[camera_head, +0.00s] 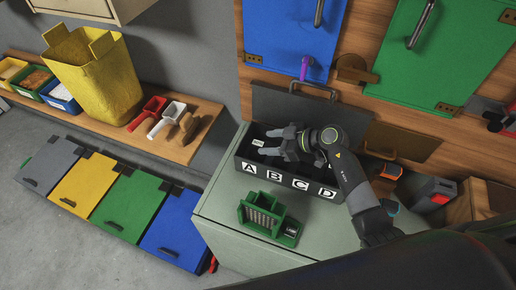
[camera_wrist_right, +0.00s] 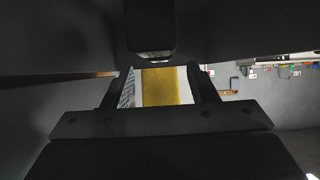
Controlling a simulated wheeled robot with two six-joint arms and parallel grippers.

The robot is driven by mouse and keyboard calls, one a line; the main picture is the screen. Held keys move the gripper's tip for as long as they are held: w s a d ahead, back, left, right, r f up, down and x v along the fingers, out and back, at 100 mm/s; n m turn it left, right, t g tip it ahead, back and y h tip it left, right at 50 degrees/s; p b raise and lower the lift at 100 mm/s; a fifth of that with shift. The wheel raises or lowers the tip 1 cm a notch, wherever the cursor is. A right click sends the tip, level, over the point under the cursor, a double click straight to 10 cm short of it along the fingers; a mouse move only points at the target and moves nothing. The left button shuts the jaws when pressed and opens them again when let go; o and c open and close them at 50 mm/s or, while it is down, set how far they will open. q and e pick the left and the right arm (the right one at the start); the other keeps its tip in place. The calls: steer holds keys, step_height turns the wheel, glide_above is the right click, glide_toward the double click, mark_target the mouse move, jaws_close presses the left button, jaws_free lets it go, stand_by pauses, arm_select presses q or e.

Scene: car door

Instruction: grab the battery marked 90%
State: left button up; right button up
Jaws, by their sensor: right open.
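A black box (camera_head: 242,166) with an open lid and the white letters A, B, C and D on its front stands on a grey-green cabinet. My right gripper (camera_head: 272,141) is open over the box, its fingers pointing left. A small white label (camera_head: 258,142) shows inside the box, left of the fingers; its text is too small to read. In the right wrist view a yellow and white banded surface (camera_wrist_right: 160,88) shows between the fingers; I cannot tell what it is or how near. I cannot make out any battery marked 90%. My left gripper is out of view.
A green holder (camera_head: 262,216) with a grid stands in front of the box on the cabinet top (camera_head: 215,207). Blue (camera_head: 290,35) and green (camera_head: 440,50) doors with handles are behind. A yellow bin (camera_head: 95,75) and scoops stand on the left shelf.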

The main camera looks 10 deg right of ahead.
mark_target(260, 143)
steer(key=shift+x, duration=2.55)
steer(key=shift+d+f, duration=0.1)
steer(key=shift+f, duration=0.05)
steer(key=c, duration=1.1)
